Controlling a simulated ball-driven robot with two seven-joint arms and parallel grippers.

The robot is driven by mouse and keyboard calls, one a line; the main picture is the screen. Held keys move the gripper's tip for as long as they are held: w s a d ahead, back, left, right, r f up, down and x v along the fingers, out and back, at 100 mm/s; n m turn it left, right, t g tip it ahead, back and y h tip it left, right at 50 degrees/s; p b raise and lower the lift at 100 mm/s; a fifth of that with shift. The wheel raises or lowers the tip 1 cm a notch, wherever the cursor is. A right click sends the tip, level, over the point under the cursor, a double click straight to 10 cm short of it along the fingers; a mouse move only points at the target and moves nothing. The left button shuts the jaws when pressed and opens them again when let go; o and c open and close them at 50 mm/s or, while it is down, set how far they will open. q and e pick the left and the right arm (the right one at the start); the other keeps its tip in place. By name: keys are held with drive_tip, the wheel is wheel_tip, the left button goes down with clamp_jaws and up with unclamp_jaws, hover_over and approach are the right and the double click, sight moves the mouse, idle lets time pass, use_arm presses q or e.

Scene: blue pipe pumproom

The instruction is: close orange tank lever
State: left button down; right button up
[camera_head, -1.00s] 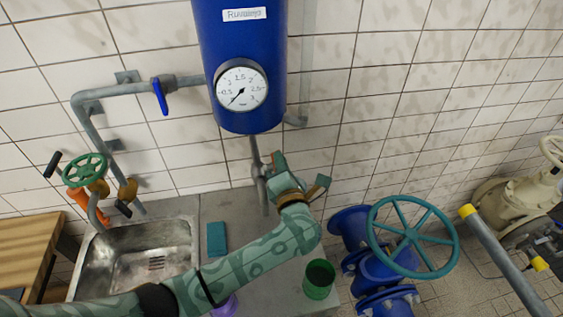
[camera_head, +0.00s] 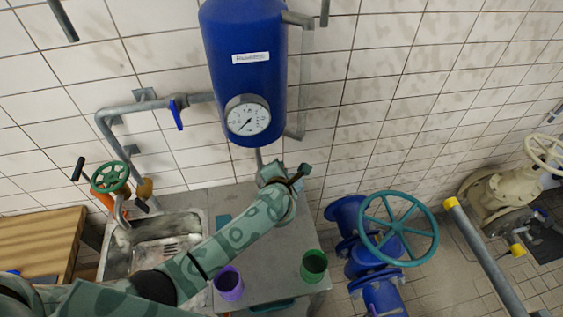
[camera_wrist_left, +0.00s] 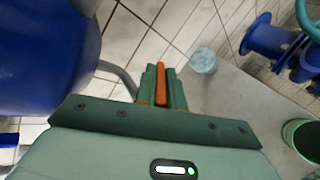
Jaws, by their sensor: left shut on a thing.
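The blue tank (camera_head: 243,75) with a round gauge (camera_head: 248,120) hangs on the tiled wall in the head view. A grey pipe (camera_head: 259,157) runs down from its bottom. My left gripper (camera_head: 285,178) is just below the tank, beside this pipe. In the left wrist view, the orange lever (camera_wrist_left: 161,84) shows as a narrow orange strip between the green fingers, and the gripper is shut on it. In the head view the lever is hidden by my gripper. My right gripper is not in view.
A green cup (camera_head: 314,268) and a purple cup (camera_head: 228,283) stand on the grey counter (camera_head: 265,250). A sink (camera_head: 150,240) lies left. A blue valve with a teal wheel (camera_head: 398,228) stands right. A light blue cup (camera_wrist_left: 203,60) shows in the wrist view.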

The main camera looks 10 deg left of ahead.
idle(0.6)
use_arm(q)
drive_tip(key=c, duration=1.5)
unclamp_jaws()
drive_tip(key=shift+w, duration=0.1)
drive_tip(key=v, duration=1.6)
drive_tip(key=shift+a+r, duration=0.1)
drive_tip(key=shift+r, duration=0.25)
